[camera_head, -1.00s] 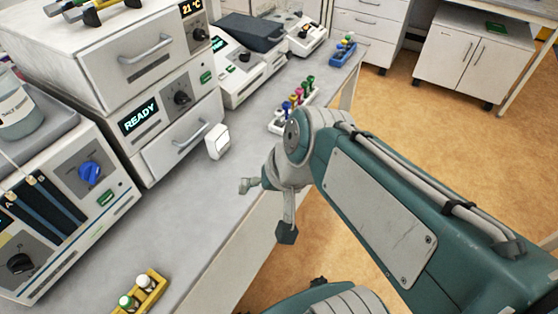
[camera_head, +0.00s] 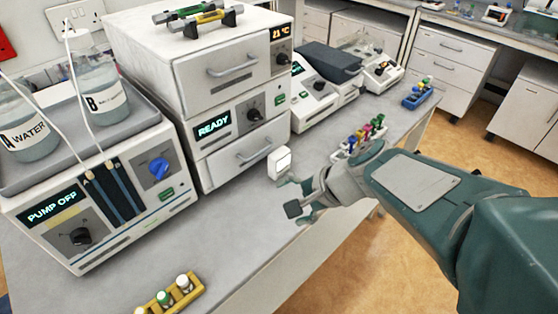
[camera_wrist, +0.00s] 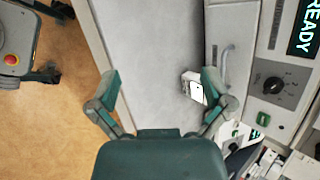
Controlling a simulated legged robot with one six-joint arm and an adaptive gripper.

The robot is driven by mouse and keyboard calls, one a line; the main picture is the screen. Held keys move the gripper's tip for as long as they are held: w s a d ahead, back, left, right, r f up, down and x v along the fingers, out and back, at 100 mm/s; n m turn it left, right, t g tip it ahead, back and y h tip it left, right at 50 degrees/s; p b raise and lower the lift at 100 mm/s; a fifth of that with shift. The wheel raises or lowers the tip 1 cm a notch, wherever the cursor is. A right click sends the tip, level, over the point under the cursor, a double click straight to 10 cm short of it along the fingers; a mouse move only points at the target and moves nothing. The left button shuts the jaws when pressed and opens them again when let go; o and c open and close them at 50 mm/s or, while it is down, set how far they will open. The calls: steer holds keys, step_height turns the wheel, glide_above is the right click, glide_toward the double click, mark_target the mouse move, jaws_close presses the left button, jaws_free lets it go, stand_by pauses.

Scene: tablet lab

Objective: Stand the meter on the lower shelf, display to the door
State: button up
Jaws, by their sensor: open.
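A small white box with a pale, dark-edged face, which looks like the meter (camera_head: 280,163), stands on the grey bench in front of the stacked white cabinets. It also shows in the wrist view (camera_wrist: 192,86), partly hidden by one finger. My gripper (camera_head: 291,195) is open and empty, with its fingers just in front of the box. In the wrist view, my gripper (camera_wrist: 158,82) has its fingers spread wide, the right one close to the box. I cannot tell whether they touch. No open shelf shows; the lower cabinet door (camera_head: 250,152) is shut.
The upper cabinet (camera_head: 230,75) reads 21 °C; the lower reads READY. A pump unit (camera_head: 100,210) with two bottles stands left. A yellow vial rack (camera_head: 172,297) sits in front, a colourful tube rack (camera_head: 350,150) to the right. The bench (camera_head: 235,225) between is clear.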

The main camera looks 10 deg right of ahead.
steer(key=w+d+f+m+t+y, duration=0.1)
steer(key=w+f+m+t+y, duration=0.1)
steer(key=w+m, duration=0.55)
steer(key=m+t+h, duration=0.1)
steer(key=m+t, duration=0.3)
steer(key=m, duration=0.6)
glide_toward(283, 161)
steer(key=shift+w+a+f, duration=0.3)
steer(key=shift+a+f, duration=0.05)
steer(key=shift+f, duration=0.1)
steer(key=x, duration=1)
steer(key=shift+w+a, duration=0.1)
steer(key=shift+w, duration=0.3)
steer(key=c, duration=0.9)
